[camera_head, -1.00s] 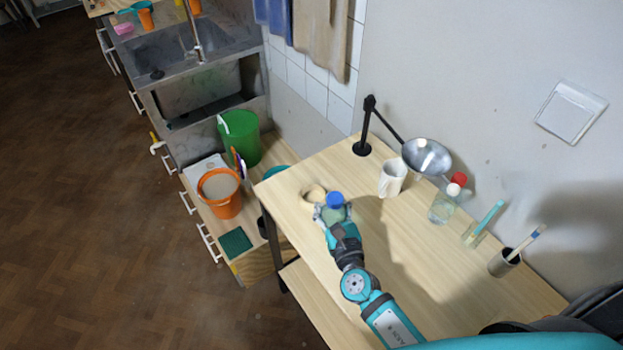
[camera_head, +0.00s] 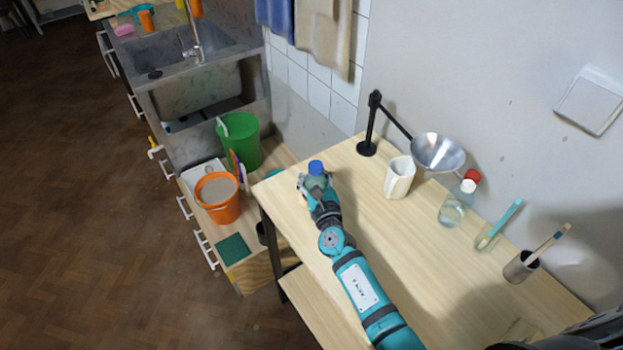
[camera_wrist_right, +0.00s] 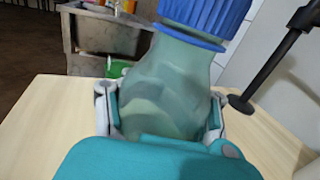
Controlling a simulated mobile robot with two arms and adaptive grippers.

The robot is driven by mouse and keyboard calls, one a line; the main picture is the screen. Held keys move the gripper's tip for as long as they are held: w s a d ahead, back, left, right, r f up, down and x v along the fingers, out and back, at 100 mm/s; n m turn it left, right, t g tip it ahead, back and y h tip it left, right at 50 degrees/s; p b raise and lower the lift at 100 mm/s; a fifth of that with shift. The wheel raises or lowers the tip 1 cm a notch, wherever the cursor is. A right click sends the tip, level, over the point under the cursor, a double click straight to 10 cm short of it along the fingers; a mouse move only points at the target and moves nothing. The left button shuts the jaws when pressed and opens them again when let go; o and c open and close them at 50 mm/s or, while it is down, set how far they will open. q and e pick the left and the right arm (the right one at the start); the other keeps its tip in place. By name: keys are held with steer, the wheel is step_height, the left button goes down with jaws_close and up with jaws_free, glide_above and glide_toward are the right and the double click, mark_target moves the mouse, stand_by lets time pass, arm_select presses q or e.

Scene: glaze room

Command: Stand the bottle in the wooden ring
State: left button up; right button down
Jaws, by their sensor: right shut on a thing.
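My right gripper (camera_head: 315,181) is shut on the bottle with the blue cap (camera_head: 316,167), near the far left corner of the wooden table (camera_head: 400,250). In the right wrist view the greenish, see-through bottle (camera_wrist_right: 168,85) stands between the two fingers (camera_wrist_right: 160,115), with its blue cap at the top. It looks about upright. The wooden ring does not show now; the bottle and gripper cover the part of the table where it was seen. I cannot tell whether the bottle's base is in the ring. My left gripper is not in view.
To the right on the table stand a white mug (camera_head: 398,178), a black stand (camera_head: 368,140) with a metal funnel (camera_head: 437,151), a clear bottle (camera_head: 456,208) and a metal cup (camera_head: 520,267). Left of the table are an orange bucket (camera_head: 219,205) and a green bucket (camera_head: 243,140).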

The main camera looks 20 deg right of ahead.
steer(key=shift+f, duration=0.2)
steer(key=c, duration=1.8)
jaws_free()
steer(key=o, duration=1.1)
